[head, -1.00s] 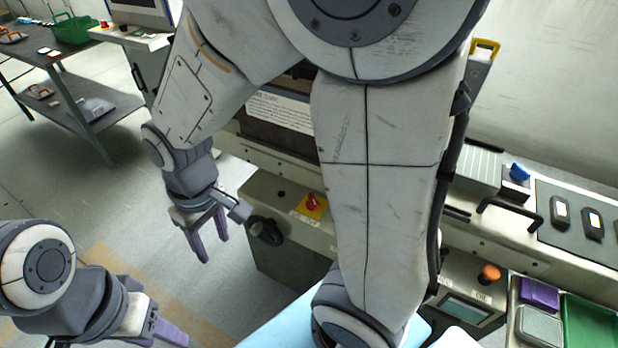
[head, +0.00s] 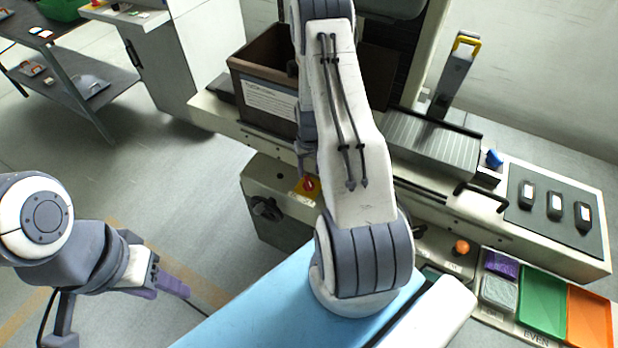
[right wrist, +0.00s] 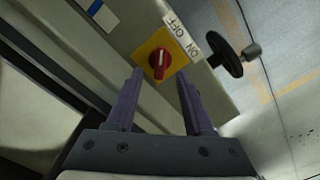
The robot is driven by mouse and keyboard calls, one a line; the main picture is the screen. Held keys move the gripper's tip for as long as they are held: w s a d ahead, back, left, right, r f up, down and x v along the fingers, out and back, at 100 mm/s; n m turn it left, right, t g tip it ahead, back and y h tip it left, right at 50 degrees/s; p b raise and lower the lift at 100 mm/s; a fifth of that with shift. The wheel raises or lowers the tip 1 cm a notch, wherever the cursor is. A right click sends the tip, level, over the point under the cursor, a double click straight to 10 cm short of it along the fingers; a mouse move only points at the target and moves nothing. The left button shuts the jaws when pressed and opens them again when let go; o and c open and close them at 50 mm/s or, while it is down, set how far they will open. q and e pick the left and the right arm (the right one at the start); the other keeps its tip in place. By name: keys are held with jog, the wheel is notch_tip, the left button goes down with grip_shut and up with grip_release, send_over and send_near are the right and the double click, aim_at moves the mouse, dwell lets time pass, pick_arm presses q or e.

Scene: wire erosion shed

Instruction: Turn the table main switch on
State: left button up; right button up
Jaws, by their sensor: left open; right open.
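The main switch is a red rotary knob (head: 309,184) on a yellow plate, on the front of the machine, partly hidden by my right arm in the head view. In the right wrist view the knob (right wrist: 159,62) lies between and just beyond my fingertips, with its grip bar roughly upright in the picture. An ON/OFF label (right wrist: 183,37) is beside the plate. My right gripper (right wrist: 160,76) is open and empty, facing the switch; I cannot tell any contact. In the head view it is mostly hidden behind its arm. My left gripper (head: 170,288) is open and empty, away at lower left.
A black handwheel (right wrist: 226,58) sticks out close to the switch. A brown bin (head: 262,85) stands on the machine above it. An orange button (head: 461,247) and coloured trays (head: 545,300) are to the right. Open floor lies to the left.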

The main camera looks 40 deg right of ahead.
aim_at(309, 182)
jog(key=shift+f+p, duration=0.65)
jog(key=shift+f, duration=2.35)
grip_shut()
